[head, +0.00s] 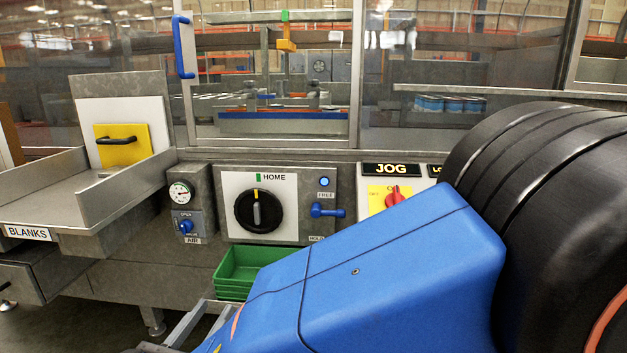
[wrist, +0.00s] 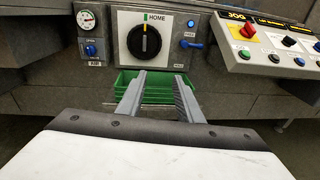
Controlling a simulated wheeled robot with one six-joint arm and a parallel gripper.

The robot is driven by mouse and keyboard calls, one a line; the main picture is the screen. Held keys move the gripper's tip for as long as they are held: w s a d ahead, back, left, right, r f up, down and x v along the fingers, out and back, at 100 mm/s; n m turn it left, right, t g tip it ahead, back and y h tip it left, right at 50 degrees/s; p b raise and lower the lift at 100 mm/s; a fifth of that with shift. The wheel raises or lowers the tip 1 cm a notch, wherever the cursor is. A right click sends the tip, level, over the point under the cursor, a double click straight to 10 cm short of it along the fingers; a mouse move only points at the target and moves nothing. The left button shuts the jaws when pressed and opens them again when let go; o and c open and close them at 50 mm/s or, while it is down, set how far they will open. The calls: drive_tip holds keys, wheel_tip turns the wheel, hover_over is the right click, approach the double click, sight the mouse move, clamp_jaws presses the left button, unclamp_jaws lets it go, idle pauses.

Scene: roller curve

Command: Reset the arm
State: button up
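My gripper (wrist: 159,82) shows in the wrist view with its two grey fingers apart and nothing between them. Its fingertips appear in front of the green bins (wrist: 155,87), below the black HOME dial (wrist: 144,41). In the head view, my blue arm crosses the lower right, and part of my gripper (head: 190,325) shows at the bottom, left of the green bins (head: 245,267). The HOME dial (head: 258,211) has its pointer upright, near the green mark. I cannot tell the gap between the fingers and the bins.
The blue FREE/HOLD lever (head: 327,210) sits right of the dial. An air gauge (head: 180,192) and blue valve (head: 187,226) are on its left. The BLANKS tray (head: 60,220) juts out at left.

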drive_tip(key=w+d+f+m+g+h, duration=0.1)
drive_tip(key=w+d+m+g+h, duration=0.2)
drive_tip(key=d, duration=0.7)
drive_tip(key=w+d+m+g, duration=0.25)
drive_tip(key=d+m, duration=0.25)
drive_tip(key=d, duration=0.5)
drive_tip(key=w+d+f+m+g+h, duration=0.15)
drive_tip(key=d+m+g, duration=0.25)
drive_tip(key=d, duration=0.6)
drive_tip(key=s+d+f+m+g+y, duration=0.1)
drive_tip(key=s+d+m+y, duration=0.2)
drive_tip(key=s+d+m, duration=0.4)
drive_tip(key=s+d+f+m+g+y, duration=0.1)
drive_tip(key=s+d+m+g+y, duration=0.1)
drive_tip(key=s+d+m+y, duration=0.2)
drive_tip(key=s+d+m, duration=0.3)
drive_tip(key=d+m, duration=0.4)
drive_tip(key=m, duration=0.3)
drive_tip(key=shift+m, duration=0.3)
drive_tip(key=shift+o, duration=0.2)
drive_tip(key=shift+a, duration=0.1)
